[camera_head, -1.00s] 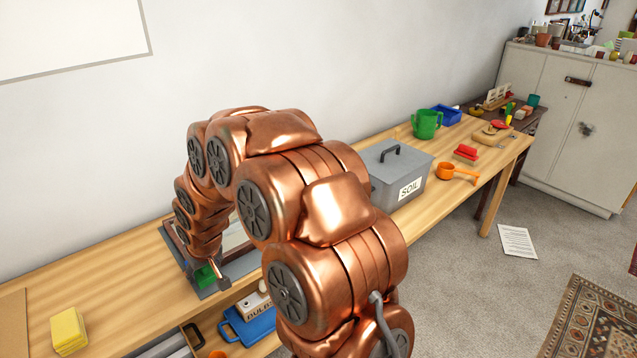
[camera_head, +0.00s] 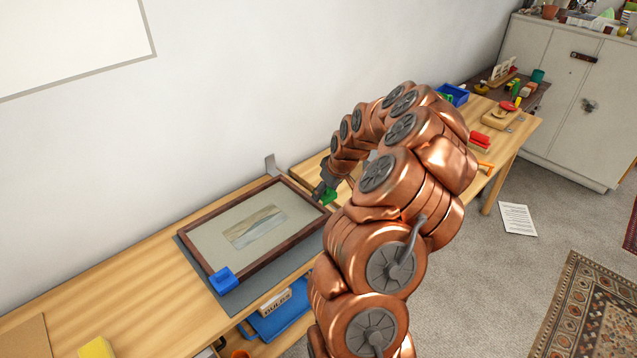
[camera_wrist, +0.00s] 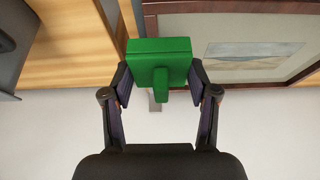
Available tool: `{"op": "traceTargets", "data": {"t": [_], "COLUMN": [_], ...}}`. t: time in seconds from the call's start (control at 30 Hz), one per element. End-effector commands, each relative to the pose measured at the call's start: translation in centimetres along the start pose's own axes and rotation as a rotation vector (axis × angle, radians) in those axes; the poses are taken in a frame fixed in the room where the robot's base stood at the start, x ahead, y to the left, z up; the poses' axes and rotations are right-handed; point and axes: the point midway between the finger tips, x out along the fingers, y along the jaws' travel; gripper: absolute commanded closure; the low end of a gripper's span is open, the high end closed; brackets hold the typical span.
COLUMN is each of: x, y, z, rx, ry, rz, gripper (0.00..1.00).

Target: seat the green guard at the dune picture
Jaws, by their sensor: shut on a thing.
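The dune picture (camera_head: 257,226) lies in a dark wooden frame (camera_head: 205,268) on a grey mat (camera_head: 240,298) on the bench. A blue guard (camera_head: 223,280) sits at the frame's front-left corner. My gripper (camera_head: 328,190) is shut on the green guard (camera_head: 330,197), near the frame's right end in the head view. The wrist view shows the green guard (camera_wrist: 160,62) between both fingers, with the framed picture (camera_wrist: 250,55) to its right. I cannot tell whether the guard touches the frame. My arm hides part of the area right of it.
A small grey upright bracket (camera_head: 272,165) stands behind the frame at the wall. Below the front edge are a blue tray (camera_head: 280,312) and a bulbs box (camera_head: 276,302). Red and orange things lie at the far right.

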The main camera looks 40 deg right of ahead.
Motion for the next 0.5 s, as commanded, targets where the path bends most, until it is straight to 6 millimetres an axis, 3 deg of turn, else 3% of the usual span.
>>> {"op": "traceTargets", "data": {"t": [0.5], "x": [0.23], "y": [-0.39], "z": [-0.11], "rx": [-0.012], "ry": [-0.001], "rz": [-0.005], "gripper": [0.59]}}
